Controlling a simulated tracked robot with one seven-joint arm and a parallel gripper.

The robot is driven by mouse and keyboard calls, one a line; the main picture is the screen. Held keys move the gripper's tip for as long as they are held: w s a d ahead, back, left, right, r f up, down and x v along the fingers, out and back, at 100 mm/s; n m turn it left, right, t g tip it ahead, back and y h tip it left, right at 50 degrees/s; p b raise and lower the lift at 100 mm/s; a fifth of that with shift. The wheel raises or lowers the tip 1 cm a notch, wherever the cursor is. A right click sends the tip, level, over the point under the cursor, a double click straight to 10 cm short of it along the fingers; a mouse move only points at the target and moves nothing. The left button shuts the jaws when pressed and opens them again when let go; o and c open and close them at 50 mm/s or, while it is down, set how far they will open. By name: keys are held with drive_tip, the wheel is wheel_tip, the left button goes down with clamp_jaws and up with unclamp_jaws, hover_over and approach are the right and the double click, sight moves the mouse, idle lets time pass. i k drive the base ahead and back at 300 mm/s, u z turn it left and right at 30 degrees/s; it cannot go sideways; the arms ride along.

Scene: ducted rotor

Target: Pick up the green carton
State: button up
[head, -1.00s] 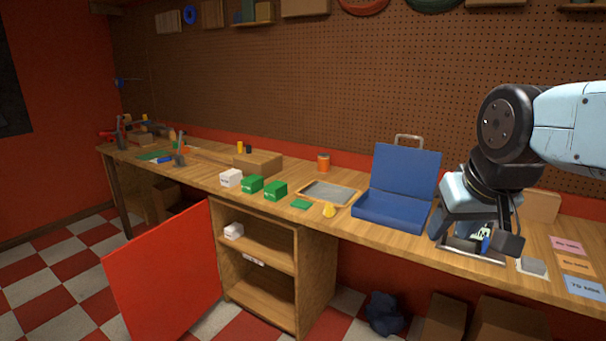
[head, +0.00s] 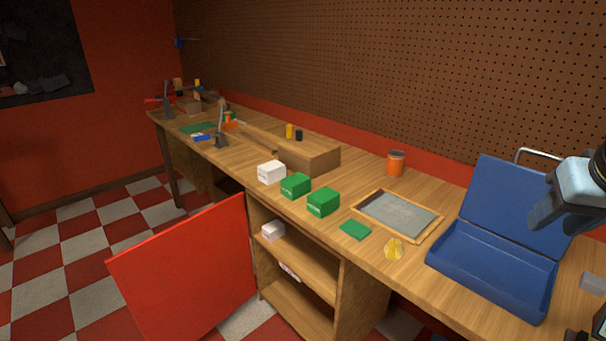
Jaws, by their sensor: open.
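Two green cartons stand side by side near the front edge of the workbench: one (head: 295,186) beside a white carton, the other (head: 323,202) a little to its right. Both are upright, with pale marks on their front faces. My gripper (head: 570,203) is only partly in view at the right edge, above the blue case and well to the right of the cartons. It is open; most of it is cut off by the frame, and I see nothing held in the visible part.
A white carton (head: 271,172) stands left of the green ones. To the right are a flat green piece (head: 355,230), a framed tray (head: 398,215), a yellow object (head: 394,249), an orange can (head: 396,163) and an open blue case (head: 490,270). A red cabinet door (head: 185,275) hangs open below.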

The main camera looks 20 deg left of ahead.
sight(295, 186)
drive_tip(key=u, duration=0.4)
drive_tip(key=i, duration=0.85)
drive_tip(key=u, duration=0.85)
drive_tip(key=i, duration=0.3)
drive_tip(key=u, duration=0.3)
drive_tip(key=k, duration=0.85)
drive_tip(key=u, duration=0.2)
drive_tip(key=i, duration=0.85)
drive_tip(key=z, duration=0.15)
